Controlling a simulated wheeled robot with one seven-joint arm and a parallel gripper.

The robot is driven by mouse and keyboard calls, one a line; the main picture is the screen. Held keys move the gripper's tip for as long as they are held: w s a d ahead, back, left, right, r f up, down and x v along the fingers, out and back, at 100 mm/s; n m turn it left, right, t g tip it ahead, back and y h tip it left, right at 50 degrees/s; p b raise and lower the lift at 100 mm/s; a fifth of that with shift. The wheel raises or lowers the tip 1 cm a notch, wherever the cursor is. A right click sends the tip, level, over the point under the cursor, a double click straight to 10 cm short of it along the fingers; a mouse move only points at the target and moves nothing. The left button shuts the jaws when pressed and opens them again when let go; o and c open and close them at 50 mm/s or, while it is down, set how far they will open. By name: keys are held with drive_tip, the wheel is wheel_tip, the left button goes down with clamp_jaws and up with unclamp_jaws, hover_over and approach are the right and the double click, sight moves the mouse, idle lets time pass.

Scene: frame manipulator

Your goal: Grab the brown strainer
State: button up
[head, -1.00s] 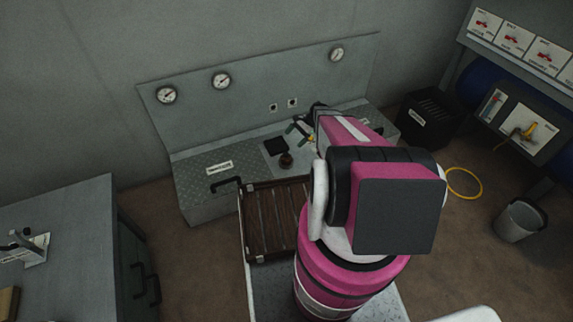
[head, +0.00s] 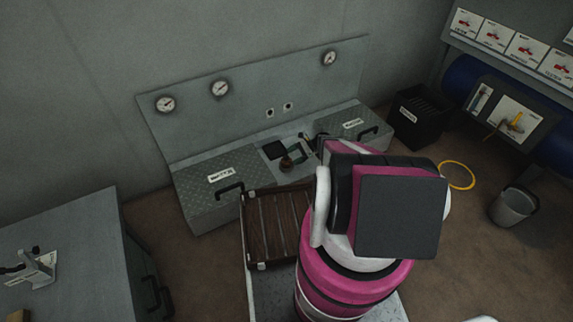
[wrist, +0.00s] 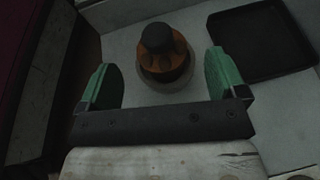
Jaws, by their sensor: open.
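The brown strainer (wrist: 163,62) is a small round brown piece with a black knob on top. It stands upright on the grey counter between two plated boxes, and it shows small in the head view (head: 287,163). My gripper (wrist: 165,84) has two green fingers spread wide apart, with nothing held between them. In the wrist view the strainer lies just beyond and between the fingertips, with space on both sides. In the head view my gripper (head: 297,154) is beside the strainer, partly hidden by my arm.
A black square tray (wrist: 258,42) lies right of the strainer in the wrist view. A dark wooden slatted rack (head: 278,222) stands in front of the counter. Boxes with black handles flank the strainer, the left one (head: 205,190) fully in view. A gauge panel (head: 250,102) rises behind.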

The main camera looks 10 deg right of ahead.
sight(287, 159)
drive_tip(key=x, duration=0.5)
drive_tip(key=c, duration=1.1)
drive_tip(key=shift+o, duration=0.2)
drive_tip(key=shift+r, duration=0.2)
